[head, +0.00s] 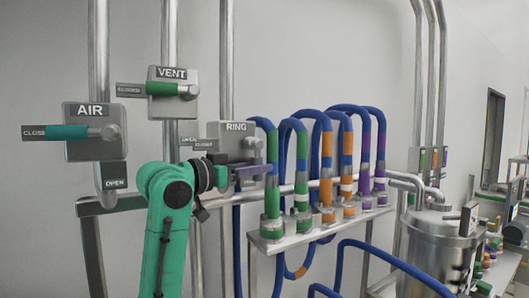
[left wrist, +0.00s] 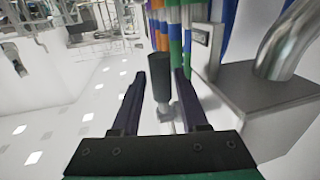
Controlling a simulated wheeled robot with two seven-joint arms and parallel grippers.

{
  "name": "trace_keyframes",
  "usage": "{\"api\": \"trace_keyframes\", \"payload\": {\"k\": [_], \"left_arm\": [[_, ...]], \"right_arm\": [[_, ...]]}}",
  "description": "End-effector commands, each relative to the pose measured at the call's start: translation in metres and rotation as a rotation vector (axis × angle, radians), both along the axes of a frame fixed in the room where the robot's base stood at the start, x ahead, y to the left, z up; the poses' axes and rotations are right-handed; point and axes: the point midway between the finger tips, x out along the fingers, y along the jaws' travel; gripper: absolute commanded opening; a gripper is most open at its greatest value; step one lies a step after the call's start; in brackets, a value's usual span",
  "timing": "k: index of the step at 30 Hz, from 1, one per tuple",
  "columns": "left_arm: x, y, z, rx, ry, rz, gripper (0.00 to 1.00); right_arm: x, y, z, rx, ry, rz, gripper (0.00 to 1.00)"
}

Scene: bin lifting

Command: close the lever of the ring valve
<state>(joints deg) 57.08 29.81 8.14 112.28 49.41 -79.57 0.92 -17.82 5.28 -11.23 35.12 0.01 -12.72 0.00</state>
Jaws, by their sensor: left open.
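The ring valve (head: 237,127), a grey plate marked RING, is on the wall in the head view, with its CLOSED label (head: 205,145) to the left. My left gripper (head: 262,170) is just below and in front of it, covering the plate's lower part. In the left wrist view, the dark cylindrical grip of the lever (left wrist: 158,66) lies between the two purple fingers of the open left gripper (left wrist: 160,78). A gap shows on both sides of it. In the head view the lever grip is hidden by the gripper. My right gripper is out of view.
The air valve (head: 90,110) and vent valve (head: 173,76) are to the left, their levers pointing left. Hoses with coloured bands (head: 325,150) stand on a metal shelf (head: 290,238) close to the right of the gripper. A steel tank (head: 432,235) stands farther right.

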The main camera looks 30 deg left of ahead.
Motion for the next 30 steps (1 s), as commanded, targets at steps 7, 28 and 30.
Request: {"api": "trace_keyframes", "payload": {"k": [7, 28, 30], "left_arm": [[0.029, -0.01, 0.001, 0.0, 0.0, 0.0, 0.43], [0.029, -0.01, 0.0, 0.0, 0.0, 0.002, 0.0], [0.029, -0.01, 0.0, 0.0, 0.0, 0.002, 0.0]], "right_arm": [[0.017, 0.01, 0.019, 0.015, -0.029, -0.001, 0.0], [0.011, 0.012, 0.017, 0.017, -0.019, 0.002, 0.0], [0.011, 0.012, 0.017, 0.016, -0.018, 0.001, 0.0]]}}
